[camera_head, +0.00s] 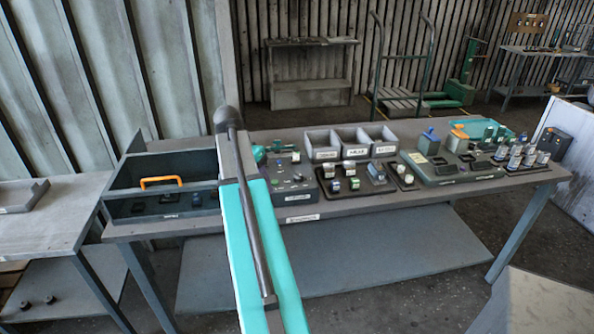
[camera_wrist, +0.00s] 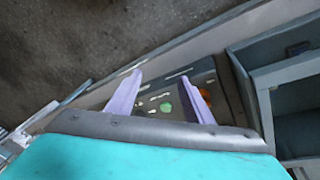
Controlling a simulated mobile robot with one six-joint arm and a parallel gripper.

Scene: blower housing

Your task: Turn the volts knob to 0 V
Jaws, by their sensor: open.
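A dark control panel (camera_head: 291,178) with small knobs and labels stands on the workbench, partly behind my arm in the head view. In the wrist view a dark panel (camera_wrist: 150,90) shows between and beyond my fingers, with a green round part (camera_wrist: 166,107), an orange part (camera_wrist: 205,95) and pale marks. I cannot tell which part is the volts knob, nor read its setting. My gripper (camera_wrist: 161,76) is open, its two pale fingers spread and apart from the panel, with nothing seen between them. In the head view my arm hides the gripper.
A dark open box with an orange handle (camera_head: 161,182) stands at the bench's left. Grey bins (camera_head: 353,146) line the back. Trays with small parts (camera_head: 366,178) and a larger dark unit (camera_head: 450,170) fill the right. The bench's front strip (camera_head: 400,194) is mostly bare.

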